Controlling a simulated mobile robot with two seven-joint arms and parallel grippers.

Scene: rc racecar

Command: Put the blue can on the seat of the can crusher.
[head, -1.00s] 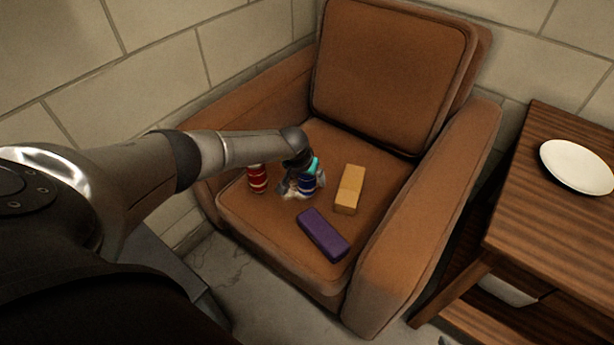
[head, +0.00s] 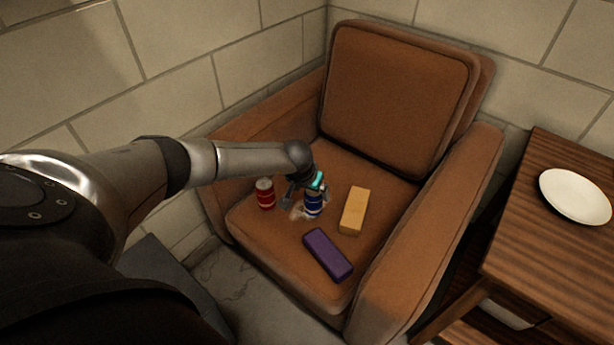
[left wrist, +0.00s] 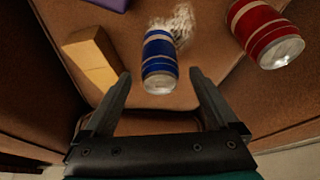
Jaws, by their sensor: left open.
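The blue can (head: 313,206) stands on the brown armchair's seat, with silver bands and a pale end. In the left wrist view, the blue can (left wrist: 160,60) shows between and just beyond the fingertips of my left gripper (left wrist: 161,74). The fingers are apart, with a gap on each side of the can. In the head view, my left gripper (head: 305,192) is over and beside the can and partly covers it. I see no can crusher in either view. My right gripper is not in view.
A red can (head: 265,194) stands left of the blue can. A yellow block (head: 353,210) and a purple block (head: 328,255) lie on the seat (head: 270,235). A whitish crumpled patch (left wrist: 182,22) is beside the blue can. A wooden table (head: 540,230) with a white plate (head: 575,196) stands right.

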